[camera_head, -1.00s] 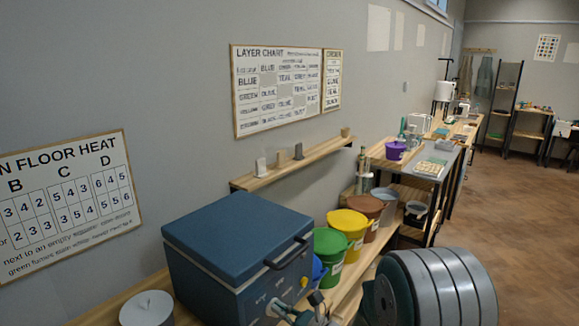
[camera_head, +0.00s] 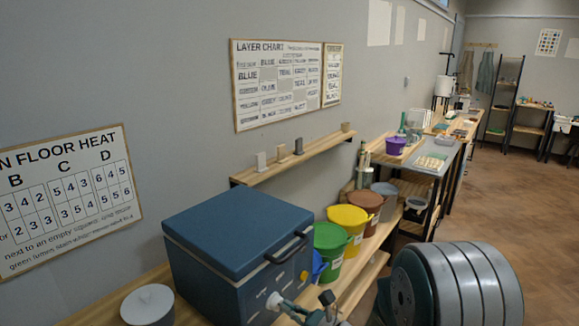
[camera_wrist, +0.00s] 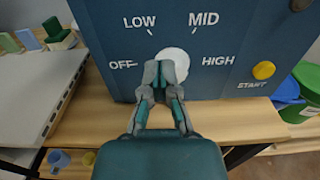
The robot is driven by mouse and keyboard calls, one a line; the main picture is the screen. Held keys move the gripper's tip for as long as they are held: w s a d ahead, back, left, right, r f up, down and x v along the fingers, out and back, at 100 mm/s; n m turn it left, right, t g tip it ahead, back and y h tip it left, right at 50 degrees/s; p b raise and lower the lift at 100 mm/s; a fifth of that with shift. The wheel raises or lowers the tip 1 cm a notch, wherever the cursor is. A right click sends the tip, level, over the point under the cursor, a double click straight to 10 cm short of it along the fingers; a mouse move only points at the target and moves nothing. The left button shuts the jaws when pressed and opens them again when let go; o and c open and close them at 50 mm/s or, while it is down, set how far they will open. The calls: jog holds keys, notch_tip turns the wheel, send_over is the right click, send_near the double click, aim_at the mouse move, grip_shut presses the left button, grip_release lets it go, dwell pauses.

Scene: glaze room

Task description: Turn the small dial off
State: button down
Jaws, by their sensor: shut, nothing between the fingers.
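The blue kiln-like box (camera_head: 235,250) stands on the wooden bench, and its front panel (camera_wrist: 130,60) fills the top of the wrist view. A round white dial (camera_wrist: 173,55) sits on it among the labels OFF, LOW, MID and HIGH. My gripper (camera_wrist: 165,73) is shut and empty, its fingertips right in front of the dial's lower part and overlapping it. I cannot tell whether they touch it. The dial's lower part is hidden, and I cannot make out which label it points at.
A yellow START button (camera_wrist: 264,70) is right of the dial, and a black handle (camera_head: 288,248) is on the box's front edge. A green bucket (camera_head: 328,240) and a yellow bucket (camera_head: 350,221) stand to the right. A grey slab (camera_wrist: 50,95) lies left of my gripper.

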aim_at(274, 290)
jog(key=v, duration=0.3)
jog(key=shift+w+a+f, duration=0.1)
jog(key=shift+w+a, duration=0.4)
jog(key=shift+w, duration=0.45)
jog(key=shift+w+a+f, duration=0.1)
jog(key=shift+w+a, duration=0.4)
jog(key=shift+w, duration=0.45)
jog(key=shift+w+a+f, duration=0.1)
jog(key=shift+w+a, duration=0.45)
jog(key=shift+w, duration=0.4)
jog(key=shift+f, duration=0.1)
